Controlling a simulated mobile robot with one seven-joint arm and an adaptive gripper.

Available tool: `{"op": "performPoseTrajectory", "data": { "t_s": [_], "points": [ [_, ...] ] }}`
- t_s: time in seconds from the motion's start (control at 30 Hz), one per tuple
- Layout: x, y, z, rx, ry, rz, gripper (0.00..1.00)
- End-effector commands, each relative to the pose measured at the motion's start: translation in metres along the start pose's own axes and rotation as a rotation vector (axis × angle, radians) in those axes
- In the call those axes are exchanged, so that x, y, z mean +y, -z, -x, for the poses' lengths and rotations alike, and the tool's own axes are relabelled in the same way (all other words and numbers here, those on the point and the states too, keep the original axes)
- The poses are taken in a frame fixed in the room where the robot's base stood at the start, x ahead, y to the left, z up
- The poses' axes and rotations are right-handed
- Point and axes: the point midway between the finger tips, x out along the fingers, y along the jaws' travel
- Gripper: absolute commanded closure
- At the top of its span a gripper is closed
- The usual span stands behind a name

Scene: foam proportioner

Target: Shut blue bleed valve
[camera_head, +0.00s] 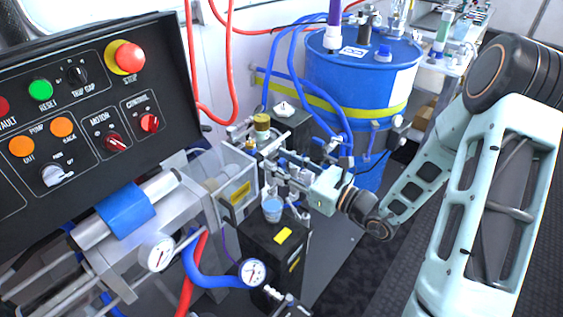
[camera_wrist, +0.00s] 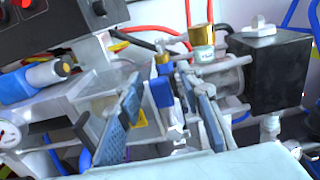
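The blue bleed valve's handle appears to be the upright blue piece (camera_wrist: 160,90) on metal fittings, seen between my fingers in the wrist view. My gripper (camera_wrist: 162,108) is open, with one blue-grey finger pad to the left of this handle and the other to its right. Gaps show on both sides, and I cannot tell how far ahead of the pads the handle is. In the head view my gripper (camera_head: 278,170) reaches in from the right among the fittings, where the handle is hard to make out.
A black control panel (camera_head: 85,110) stands at the left, and a blue drum (camera_head: 350,75) behind. A brass-capped fitting (camera_wrist: 201,45) and a black block (camera_wrist: 268,75) crowd the gripper's right. A clear box (camera_head: 225,170), hoses and gauges (camera_head: 253,271) lie near.

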Motion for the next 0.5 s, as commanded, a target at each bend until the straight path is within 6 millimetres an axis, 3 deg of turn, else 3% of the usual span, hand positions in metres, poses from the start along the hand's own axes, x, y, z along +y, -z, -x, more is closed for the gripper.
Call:
{"op": "performPoseTrajectory", "data": {
  "t_s": [0.17,0.43,0.5],
  "points": [
    [0.0001,0.0002,0.0002,0.0,0.0,0.0,0.69],
    [0.0001,0.0003,0.0004,0.001,0.0,0.0,0.99],
    [0.0001,0.0003,0.0005,0.001,0.0,0.0,1.0]
  ]
}}
